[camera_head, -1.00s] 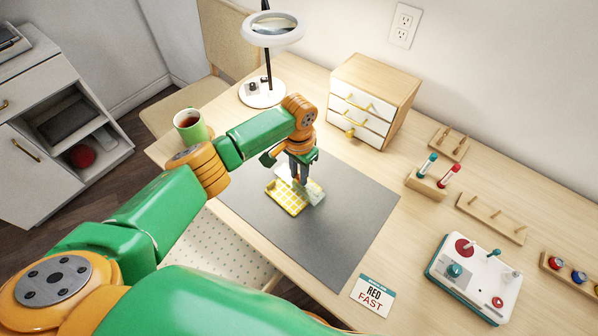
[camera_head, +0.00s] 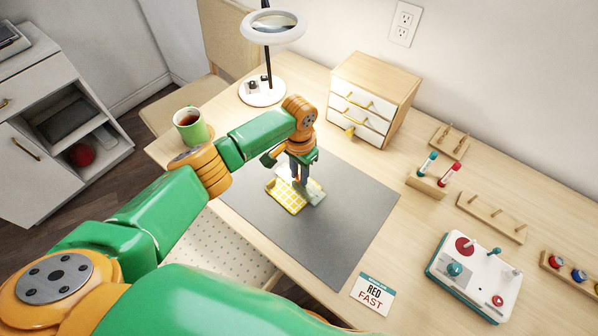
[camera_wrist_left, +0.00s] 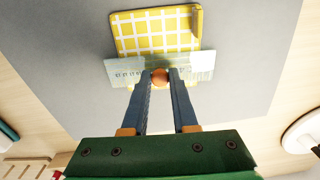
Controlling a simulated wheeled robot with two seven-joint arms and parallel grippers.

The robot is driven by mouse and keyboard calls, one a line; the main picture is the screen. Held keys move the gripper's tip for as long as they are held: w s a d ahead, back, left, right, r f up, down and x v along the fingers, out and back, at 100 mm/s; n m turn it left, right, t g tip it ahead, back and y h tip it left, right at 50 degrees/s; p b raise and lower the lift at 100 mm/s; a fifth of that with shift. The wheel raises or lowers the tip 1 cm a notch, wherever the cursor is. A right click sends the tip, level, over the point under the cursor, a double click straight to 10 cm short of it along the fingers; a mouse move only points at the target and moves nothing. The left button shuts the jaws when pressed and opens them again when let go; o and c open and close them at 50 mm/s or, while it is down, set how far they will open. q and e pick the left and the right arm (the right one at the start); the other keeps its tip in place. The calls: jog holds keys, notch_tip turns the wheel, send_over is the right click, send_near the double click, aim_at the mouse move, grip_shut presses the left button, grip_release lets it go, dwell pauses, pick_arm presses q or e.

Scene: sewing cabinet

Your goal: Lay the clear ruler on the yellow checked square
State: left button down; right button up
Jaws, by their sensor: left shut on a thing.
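The yellow checked square (camera_head: 286,195) lies on the grey mat (camera_head: 345,215); it also shows at the top of the left wrist view (camera_wrist_left: 153,32). The clear ruler (camera_head: 315,190) shows in the left wrist view (camera_wrist_left: 205,63) as a pale see-through strip across the square's near edge, partly over it. My left gripper (camera_head: 300,178) points down and is shut on the ruler's small orange knob (camera_wrist_left: 159,76). Whether the ruler touches the square I cannot tell. My right gripper is out of view.
A small drawer cabinet (camera_head: 372,98) and a ring lamp (camera_head: 262,92) stand behind the mat. A green mug (camera_head: 190,127) is at the left. A card (camera_head: 372,295), a white control box (camera_head: 473,278) and wooden spool racks (camera_head: 492,218) are on the right. The mat's right half is clear.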

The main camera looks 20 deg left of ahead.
pick_arm(q)
jog(key=c, duration=0.6)
grip_release()
notch_tip(320, 180, up, 7)
jog(key=shift+r, duration=0.1)
